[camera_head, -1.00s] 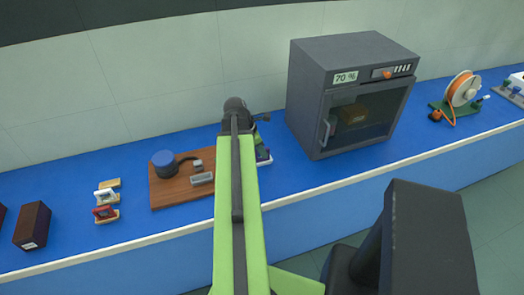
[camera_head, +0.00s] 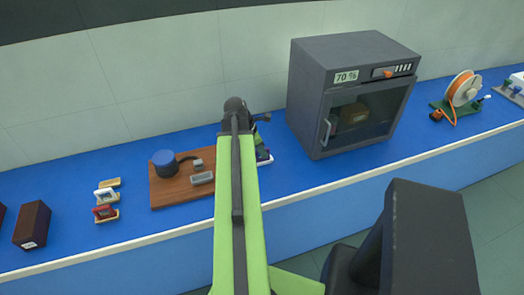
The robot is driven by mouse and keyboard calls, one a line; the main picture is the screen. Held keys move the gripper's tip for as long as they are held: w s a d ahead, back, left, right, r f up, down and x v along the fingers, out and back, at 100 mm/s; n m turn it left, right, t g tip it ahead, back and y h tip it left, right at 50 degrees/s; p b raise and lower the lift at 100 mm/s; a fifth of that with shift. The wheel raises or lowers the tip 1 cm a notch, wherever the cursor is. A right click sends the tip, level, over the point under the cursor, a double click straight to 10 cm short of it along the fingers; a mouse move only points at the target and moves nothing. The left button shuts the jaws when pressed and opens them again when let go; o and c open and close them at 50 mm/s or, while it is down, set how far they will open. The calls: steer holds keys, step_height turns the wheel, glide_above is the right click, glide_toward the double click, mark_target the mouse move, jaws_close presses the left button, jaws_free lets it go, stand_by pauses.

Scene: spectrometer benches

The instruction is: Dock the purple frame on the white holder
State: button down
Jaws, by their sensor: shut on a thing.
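A small purple piece (camera_head: 262,155), which may be the purple frame, shows just right of my arm on the bench. It sits at a pale, whitish base (camera_head: 265,163) that may be the white holder; my arm hides most of both. I cannot tell whether the piece is docked there or only in front of it. My gripper is hidden behind my green arm, so its fingers and what they hold do not show.
A brown board with a blue-topped round device (camera_head: 164,163) is left of my arm. White (camera_head: 104,194) and red (camera_head: 104,211) frames stand further left, near a dark brown block (camera_head: 33,225). A grey cabinet (camera_head: 309,110) is close on the right, with an orange spool (camera_head: 462,88) beyond.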

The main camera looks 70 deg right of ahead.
steer(key=shift+f+b, duration=0.45)
steer(key=shift+f, duration=0.05)
steer(key=c, duration=1.7)
jaws_free()
steer(key=shift+r, duration=0.1)
steer(key=shift+c, duration=0.2)
steer(key=shift+r, duration=0.1)
steer(key=p+v, duration=1)
steer(key=shift+w+a+r, duration=0.15)
steer(key=shift+r, duration=0.15)
